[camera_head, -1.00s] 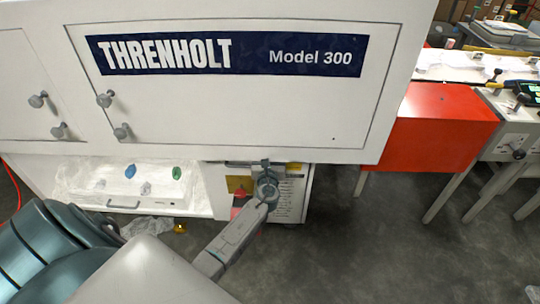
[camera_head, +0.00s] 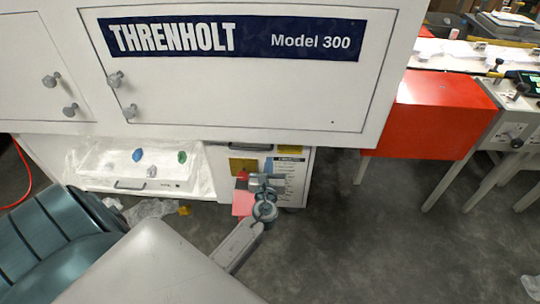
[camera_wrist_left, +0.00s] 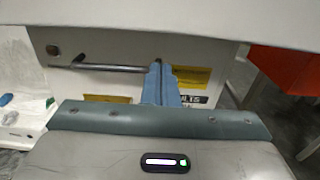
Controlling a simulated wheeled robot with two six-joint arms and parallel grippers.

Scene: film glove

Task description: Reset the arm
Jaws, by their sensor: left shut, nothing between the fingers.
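My left gripper (camera_head: 268,168) is shut and empty. It is in front of the white lower cabinet front (camera_head: 222,160), below the Threnholt machine (camera_head: 250,95). In the left wrist view its blue fingers (camera_wrist_left: 158,85) are together and point at the cabinet front, overlapping the right end of a metal bar handle (camera_wrist_left: 95,67). I cannot tell whether they touch it. My right gripper is in neither view.
An open drawer (camera_head: 130,184) at the left holds several small coloured items on clear film. A red box-shaped unit (camera_head: 435,115) stands at the right. Crumpled film (camera_head: 150,209) lies on the floor.

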